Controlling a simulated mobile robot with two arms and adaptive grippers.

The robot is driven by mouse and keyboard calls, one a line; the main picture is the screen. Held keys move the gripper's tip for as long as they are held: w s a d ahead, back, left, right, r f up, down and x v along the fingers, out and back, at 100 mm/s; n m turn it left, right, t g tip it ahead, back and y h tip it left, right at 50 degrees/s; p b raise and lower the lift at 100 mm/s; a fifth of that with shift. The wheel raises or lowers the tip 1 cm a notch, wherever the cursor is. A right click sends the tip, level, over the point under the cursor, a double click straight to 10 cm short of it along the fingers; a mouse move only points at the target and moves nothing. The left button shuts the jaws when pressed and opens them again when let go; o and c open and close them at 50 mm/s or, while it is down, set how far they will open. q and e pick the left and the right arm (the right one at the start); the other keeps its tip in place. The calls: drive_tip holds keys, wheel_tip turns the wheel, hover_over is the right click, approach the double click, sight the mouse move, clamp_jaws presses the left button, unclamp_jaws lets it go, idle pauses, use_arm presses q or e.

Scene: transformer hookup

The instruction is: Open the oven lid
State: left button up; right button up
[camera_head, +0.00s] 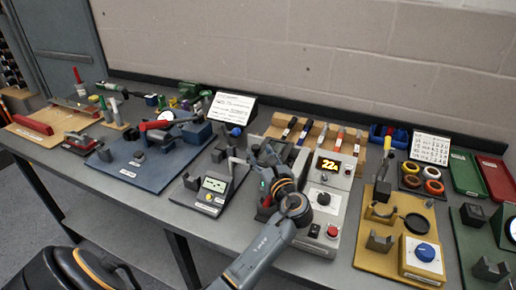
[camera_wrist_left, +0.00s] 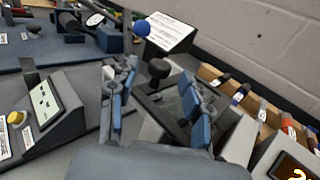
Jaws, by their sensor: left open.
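The oven is a light grey unit with a lit yellow display (camera_head: 328,168) and a control panel (camera_head: 326,204) with a black knob and a red button. Its dark lid area, behind the display's left side, is largely hidden by my left gripper (camera_head: 268,160) in the head view. In the left wrist view, a dark lid-like surface (camera_wrist_left: 172,100) with a round black knob (camera_wrist_left: 158,70) lies between the fingers of my left gripper (camera_wrist_left: 160,102). The blue-padded fingers are apart, one on each side; contact with the knob is not visible. My right gripper is not in view.
A sign with a blue ball (camera_head: 235,131) in front stands behind the gripper. A meter station (camera_head: 214,186) is to the left. A wooden rack of several tools (camera_head: 318,132) is behind the oven. A yellow board (camera_head: 400,245) lies to the right.

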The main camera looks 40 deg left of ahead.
use_arm(q)
drive_tip(key=shift+x, duration=1.25)
clamp_jaws()
